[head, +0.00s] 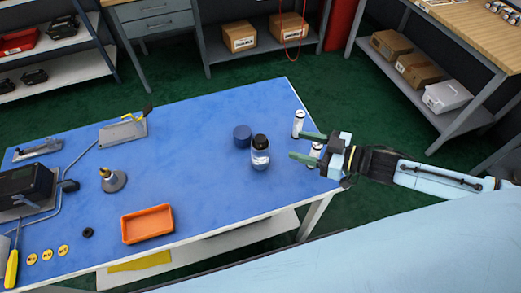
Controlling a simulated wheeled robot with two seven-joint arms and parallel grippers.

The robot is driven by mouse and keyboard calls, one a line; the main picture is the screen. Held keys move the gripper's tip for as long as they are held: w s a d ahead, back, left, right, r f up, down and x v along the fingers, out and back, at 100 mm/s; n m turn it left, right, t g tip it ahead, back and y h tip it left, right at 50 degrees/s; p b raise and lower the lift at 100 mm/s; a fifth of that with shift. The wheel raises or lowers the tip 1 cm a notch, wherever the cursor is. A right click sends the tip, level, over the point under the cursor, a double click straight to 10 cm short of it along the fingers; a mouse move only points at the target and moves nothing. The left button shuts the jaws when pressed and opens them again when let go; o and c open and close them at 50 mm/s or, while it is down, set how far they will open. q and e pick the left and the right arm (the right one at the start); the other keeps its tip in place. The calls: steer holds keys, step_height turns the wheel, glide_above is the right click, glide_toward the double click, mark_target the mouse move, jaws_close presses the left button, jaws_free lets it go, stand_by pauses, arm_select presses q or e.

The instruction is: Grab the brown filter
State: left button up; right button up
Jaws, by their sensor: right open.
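No clearly brown filter can be made out at this size. Two small white cylinders with dark ends stand near the blue table's right edge. The far white cylinder (298,122) stands just beyond my right gripper (297,145). The near white cylinder (316,149) shows between its green fingers, partly hidden by them. The right gripper is open, its fingers pointing left over the table. I cannot tell whether they touch the cylinder. A clear bottle with a black cap (260,155) stands left of the fingertips, with a dark blue round container (242,135) behind it. My left gripper is out of view.
The blue table (200,175) is clear in its middle. An orange tray (147,224) lies at the front. A grey-based brass fitting (112,180), a black box (27,188) and a yellow screwdriver (12,269) are on the left.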

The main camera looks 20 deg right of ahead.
mark_target(266, 140)
steer(key=x, duration=0.7)
steer(key=shift+r, duration=0.1)
steer(key=shift+s+a+f+x, duration=0.1)
steer(key=shift+x, duration=0.8)
steer(key=shift+s+a+f+x, duration=0.1)
steer(key=shift+s+x, duration=0.05)
steer(key=shift+x, duration=0.75)
steer(key=shift+s+a+f+x, duration=0.1)
steer(key=shift+x, duration=0.8)
steer(key=shift+c, duration=0.2)
steer(key=shift+d, duration=0.1)
jaws_close()
